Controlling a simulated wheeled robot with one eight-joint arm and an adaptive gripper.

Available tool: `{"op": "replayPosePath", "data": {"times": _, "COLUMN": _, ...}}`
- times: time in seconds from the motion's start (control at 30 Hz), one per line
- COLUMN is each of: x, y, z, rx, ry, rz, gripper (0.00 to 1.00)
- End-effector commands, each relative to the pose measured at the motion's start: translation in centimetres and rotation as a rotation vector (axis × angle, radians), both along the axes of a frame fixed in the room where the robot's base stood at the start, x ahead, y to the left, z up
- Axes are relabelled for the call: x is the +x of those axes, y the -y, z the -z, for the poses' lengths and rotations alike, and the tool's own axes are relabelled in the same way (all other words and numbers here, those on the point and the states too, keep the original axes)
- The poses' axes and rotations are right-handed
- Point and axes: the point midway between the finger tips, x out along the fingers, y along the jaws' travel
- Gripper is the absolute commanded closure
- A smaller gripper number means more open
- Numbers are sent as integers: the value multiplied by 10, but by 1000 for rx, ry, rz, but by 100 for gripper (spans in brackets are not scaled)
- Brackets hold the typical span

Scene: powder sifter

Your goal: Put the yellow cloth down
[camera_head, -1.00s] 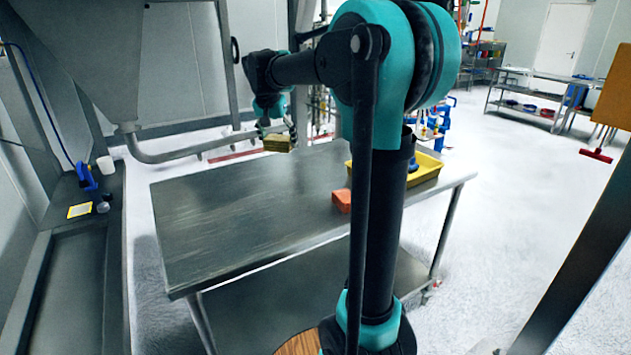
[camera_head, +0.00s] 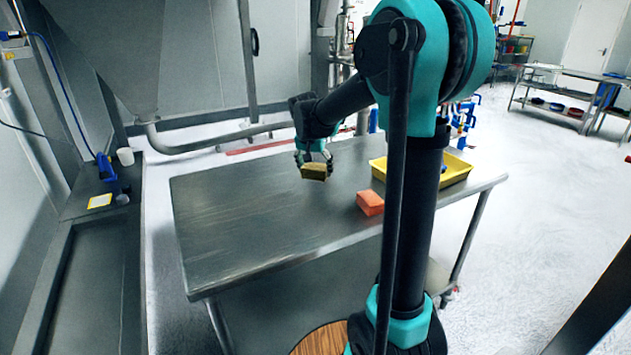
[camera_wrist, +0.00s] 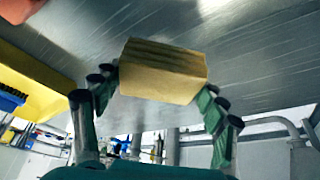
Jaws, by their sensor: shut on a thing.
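The yellow cloth (camera_head: 314,173) looks like a folded block in the head view. My gripper (camera_head: 313,160) is shut on it and holds it over the steel table (camera_head: 245,215). In the wrist view the cloth (camera_wrist: 165,72) sits between the two fingers of my gripper (camera_wrist: 160,85), with the table surface (camera_wrist: 240,40) behind it. From these views I cannot tell the exact gap between cloth and table.
An orange block (camera_head: 370,203) lies on the table to the right of the cloth. Behind it stands a yellow tray (camera_head: 457,171), partly hidden by my arm. The table's left part is clear.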

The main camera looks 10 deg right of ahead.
Motion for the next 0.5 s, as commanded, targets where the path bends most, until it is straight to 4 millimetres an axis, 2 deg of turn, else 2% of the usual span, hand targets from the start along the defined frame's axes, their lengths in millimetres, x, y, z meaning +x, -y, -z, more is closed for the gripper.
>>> {"op": "replayPosePath", "data": {"times": 0.17, "x": 0, "y": 0, "z": 13, "rx": 0, "ry": 0, "rz": 0, "gripper": 59}}
{"op": "replayPosePath", "data": {"times": 0.4, "x": 0, "y": 0, "z": 44, "rx": 0, "ry": 0, "rz": 0, "gripper": 59}}
{"op": "replayPosePath", "data": {"times": 0.5, "x": 0, "y": 0, "z": 49, "rx": 0, "ry": 0, "rz": 0, "gripper": 59}}
